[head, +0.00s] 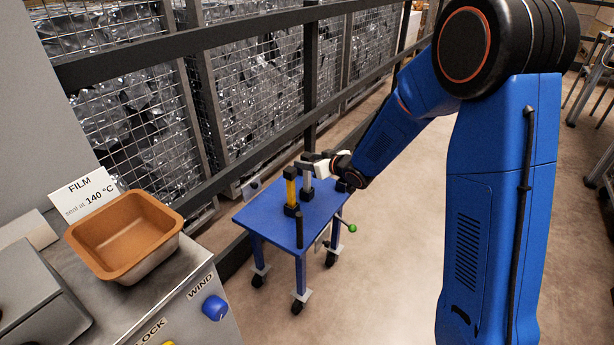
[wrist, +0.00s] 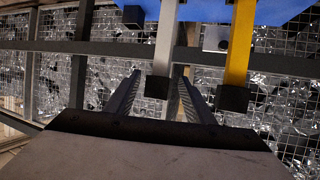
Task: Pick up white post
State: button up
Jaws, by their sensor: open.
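The white post (head: 307,182) stands upright on the blue cart (head: 262,213), with a dark top and base. My gripper (head: 309,160) is at its top, reaching in from the right. In the wrist view, my gripper (wrist: 161,76) is open, and the post's dark cap shows between its two fingers. The white shaft (wrist: 166,38) runs up the picture to the blue top. I cannot tell whether either finger touches the post. A yellow post (head: 291,189) stands close by, and its shaft (wrist: 241,42) is outside the right finger in the wrist view.
Mesh cages and dark rails (head: 200,190) line the area behind. A bench with an orange tray (head: 124,234) is at left.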

jog(key=shift+w+a+f, duration=0.25)
jog(key=shift+w+a, duration=0.1)
jog(key=shift+w, duration=0.15)
grip_shut()
jog(key=shift+r, duration=0.1)
